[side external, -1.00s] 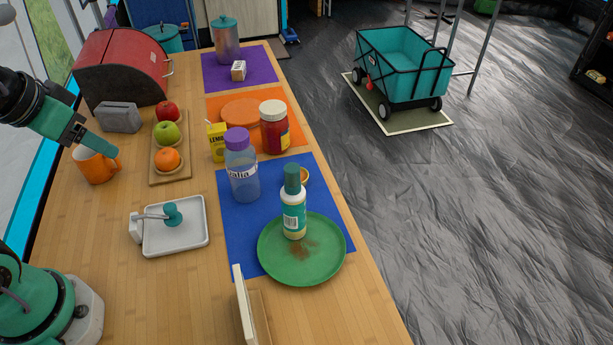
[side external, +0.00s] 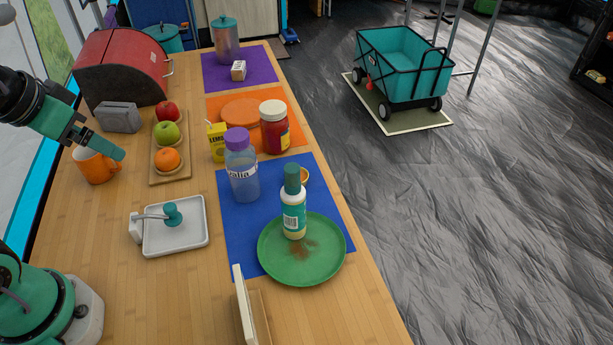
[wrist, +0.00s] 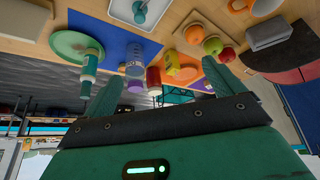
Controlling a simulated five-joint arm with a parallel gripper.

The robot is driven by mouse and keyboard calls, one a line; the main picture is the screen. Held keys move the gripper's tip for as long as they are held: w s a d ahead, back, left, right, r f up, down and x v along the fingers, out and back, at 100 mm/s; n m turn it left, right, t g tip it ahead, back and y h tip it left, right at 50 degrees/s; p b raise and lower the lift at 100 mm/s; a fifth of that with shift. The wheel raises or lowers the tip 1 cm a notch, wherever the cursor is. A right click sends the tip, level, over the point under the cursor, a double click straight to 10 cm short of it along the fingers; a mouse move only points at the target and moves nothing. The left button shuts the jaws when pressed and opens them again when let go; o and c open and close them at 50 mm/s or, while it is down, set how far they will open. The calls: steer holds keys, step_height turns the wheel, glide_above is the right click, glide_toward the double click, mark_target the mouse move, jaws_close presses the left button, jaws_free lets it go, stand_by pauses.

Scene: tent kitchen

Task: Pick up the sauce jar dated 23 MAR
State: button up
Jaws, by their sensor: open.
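A red sauce jar with a cream lid (side external: 273,126) stands on the orange mat, near its edge by the blue mat. The date on its label is not legible. The jar also shows in the upside-down wrist view (wrist: 153,77), between my fingertips in the picture but well beyond them. My gripper (side external: 119,154) is in the air at the left, above the orange mug and far from the jar. In the wrist view my gripper (wrist: 163,84) has its two green fingers spread wide with nothing between them.
A purple-capped bottle (side external: 242,170) and yellow lemon carton (side external: 217,143) stand near the jar. A green-capped bottle (side external: 293,210) stands on a green plate (side external: 275,262). A fruit board (side external: 170,179) and orange mug (side external: 95,166) lie left. Bare wood (side external: 110,220) shows in front.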

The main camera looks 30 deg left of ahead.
steer(key=w+d+r+n+g, duration=0.15)
steer(key=w+r, duration=0.35)
steer(key=w, duration=0.5)
steer(key=n+g, duration=0.4)
steer(key=n, duration=0.1)
glide_above(274, 107)
step_height(274, 107, down, 14)
steer(key=shift+s+a+f, duration=0.15)
steer(key=shift+w+f, duration=0.2)
steer(key=shift+f, duration=0.15)
steer(key=shift+f, duration=1.35)
